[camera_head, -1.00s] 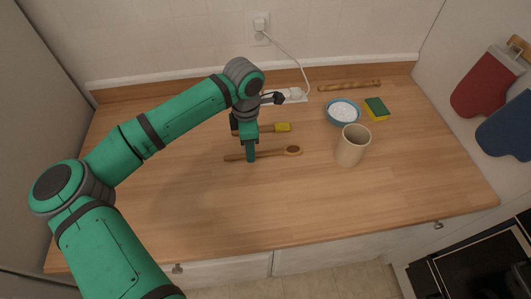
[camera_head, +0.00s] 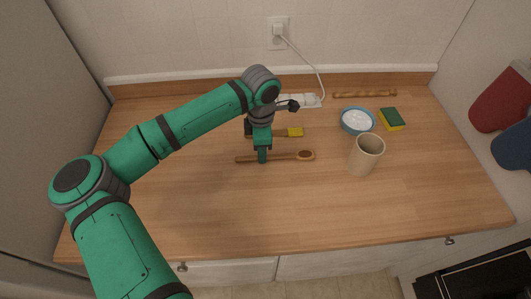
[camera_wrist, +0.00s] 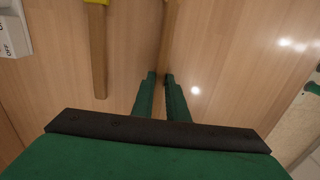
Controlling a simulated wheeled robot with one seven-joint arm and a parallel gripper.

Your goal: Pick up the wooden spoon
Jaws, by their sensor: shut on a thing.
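The wooden spoon (camera_head: 285,157) lies across the middle of the counter, its bowl (camera_head: 306,155) to the right. My gripper (camera_head: 262,158) points down and is shut on the spoon's handle, left of the bowl. In the wrist view, the spoon's handle (camera_wrist: 168,40) runs down between the two green fingertips (camera_wrist: 160,80). The part of the handle between the fingers is mostly hidden. I cannot tell any clear gap between spoon and counter.
A yellow-headed brush (camera_head: 294,132) lies just behind the spoon. A rolling pin (camera_head: 365,94) and power strip (camera_head: 312,101) lie behind. The front counter is clear.

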